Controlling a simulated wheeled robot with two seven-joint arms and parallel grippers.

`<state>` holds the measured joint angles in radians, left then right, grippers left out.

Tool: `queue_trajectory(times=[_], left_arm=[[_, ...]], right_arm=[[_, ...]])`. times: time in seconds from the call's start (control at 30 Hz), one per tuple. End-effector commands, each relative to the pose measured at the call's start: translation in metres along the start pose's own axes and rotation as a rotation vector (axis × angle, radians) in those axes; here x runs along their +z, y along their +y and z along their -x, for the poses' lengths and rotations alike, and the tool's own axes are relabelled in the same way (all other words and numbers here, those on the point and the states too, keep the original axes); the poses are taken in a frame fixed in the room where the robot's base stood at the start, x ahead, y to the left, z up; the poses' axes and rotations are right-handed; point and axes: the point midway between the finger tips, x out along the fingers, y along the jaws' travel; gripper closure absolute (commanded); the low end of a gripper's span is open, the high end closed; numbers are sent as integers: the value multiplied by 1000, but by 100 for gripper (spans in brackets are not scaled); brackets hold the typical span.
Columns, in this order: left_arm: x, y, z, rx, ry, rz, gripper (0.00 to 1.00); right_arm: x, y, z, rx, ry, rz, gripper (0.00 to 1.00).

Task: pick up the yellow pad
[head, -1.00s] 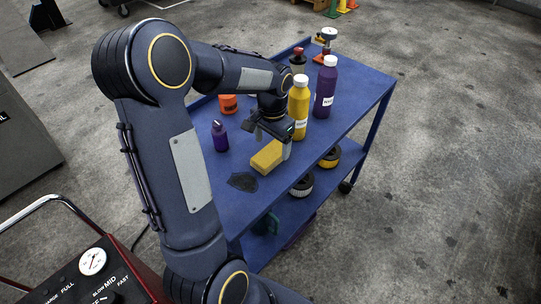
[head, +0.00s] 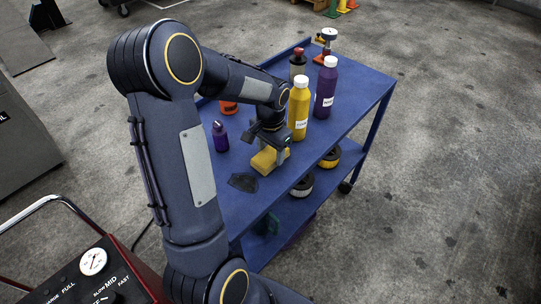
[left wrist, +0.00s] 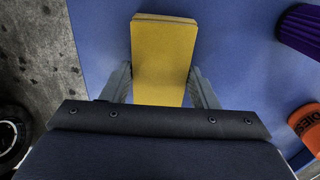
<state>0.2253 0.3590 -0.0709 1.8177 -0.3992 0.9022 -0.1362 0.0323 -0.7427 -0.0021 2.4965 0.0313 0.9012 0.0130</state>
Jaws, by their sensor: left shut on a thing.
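The yellow pad (head: 264,161) is a block on the blue cart's top shelf, near its front right edge. My left gripper (head: 270,150) is down over it from above. In the left wrist view the pad (left wrist: 164,55) lies between the two grey fingers of the left gripper (left wrist: 163,88), one along each long side, and they are shut on it. In the head view the gripper hides part of the pad. Whether the pad touches the shelf I cannot tell. My right gripper is not in view.
The blue cart (head: 352,92) also bears a yellow bottle (head: 299,108), a larger purple bottle (head: 326,88), a small purple bottle (head: 220,137) and an orange item (head: 229,107). A dark patch (head: 243,182) lies in front of the pad. Rolls (head: 302,187) sit on the lower shelf.

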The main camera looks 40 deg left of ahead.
Motion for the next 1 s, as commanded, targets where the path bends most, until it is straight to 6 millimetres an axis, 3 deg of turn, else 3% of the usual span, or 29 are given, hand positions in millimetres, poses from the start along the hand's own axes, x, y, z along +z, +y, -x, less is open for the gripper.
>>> queue_trajectory(times=[0.27,0.47,0.73,1.0], left_arm=[[-1,0,8,-1,2,0,69],[-1,4,37,-1,6,-2,69],[0,56,96,-1,8,-7,69],[2,116,119,0,2,-5,69]], right_arm=[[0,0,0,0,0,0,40],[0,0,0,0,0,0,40],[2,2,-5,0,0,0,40],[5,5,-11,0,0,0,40]])
